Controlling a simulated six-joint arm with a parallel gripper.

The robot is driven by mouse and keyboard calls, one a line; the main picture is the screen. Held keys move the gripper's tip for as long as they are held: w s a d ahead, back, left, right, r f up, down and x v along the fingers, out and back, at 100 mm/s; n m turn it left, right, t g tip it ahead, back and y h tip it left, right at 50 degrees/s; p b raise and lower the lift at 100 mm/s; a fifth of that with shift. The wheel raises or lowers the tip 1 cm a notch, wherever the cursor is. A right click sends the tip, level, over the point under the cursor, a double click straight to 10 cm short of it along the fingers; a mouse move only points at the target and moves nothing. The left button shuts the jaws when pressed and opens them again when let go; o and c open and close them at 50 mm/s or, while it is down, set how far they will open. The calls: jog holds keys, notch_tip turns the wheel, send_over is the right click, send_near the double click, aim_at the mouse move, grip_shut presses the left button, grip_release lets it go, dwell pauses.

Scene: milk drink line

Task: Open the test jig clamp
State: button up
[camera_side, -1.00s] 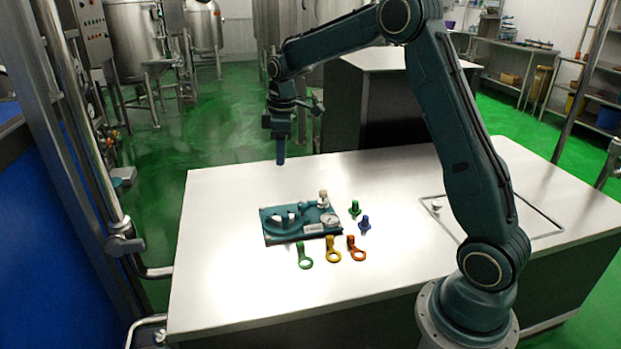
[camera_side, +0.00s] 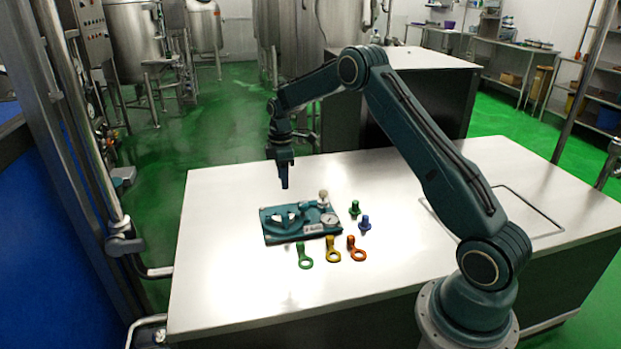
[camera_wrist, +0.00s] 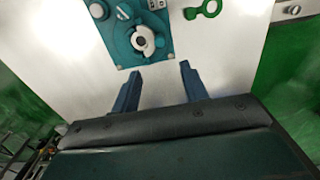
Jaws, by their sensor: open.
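The test jig is a teal plate (camera_side: 272,236) lying flat on the white table. It carries a round fixture with light-coloured clamp parts (camera_side: 285,219), a dial gauge (camera_side: 329,219) and a pale knob (camera_side: 323,195). In the wrist view the jig's round clamp part (camera_wrist: 143,41) lies just beyond my fingertips. My gripper (camera_side: 285,187) points down above the table, just behind and above the jig, touching nothing. In the wrist view my gripper (camera_wrist: 161,72) has its two fingers wide apart with only bare table between them. Whether the clamp is open or closed is too small to tell.
Green (camera_side: 304,256), yellow (camera_side: 333,250) and orange (camera_side: 356,248) ring-ended pieces lie in front of the jig. A green plug (camera_side: 354,208) and a blue plug (camera_side: 364,222) stand to its right. The table (camera_side: 230,292) is clear at left and front.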

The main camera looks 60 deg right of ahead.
aim_at(285, 215)
notch_tip(285, 215, down, 13)
jog(key=shift+f, duration=0.2)
dwell(0.6)
grip_shut()
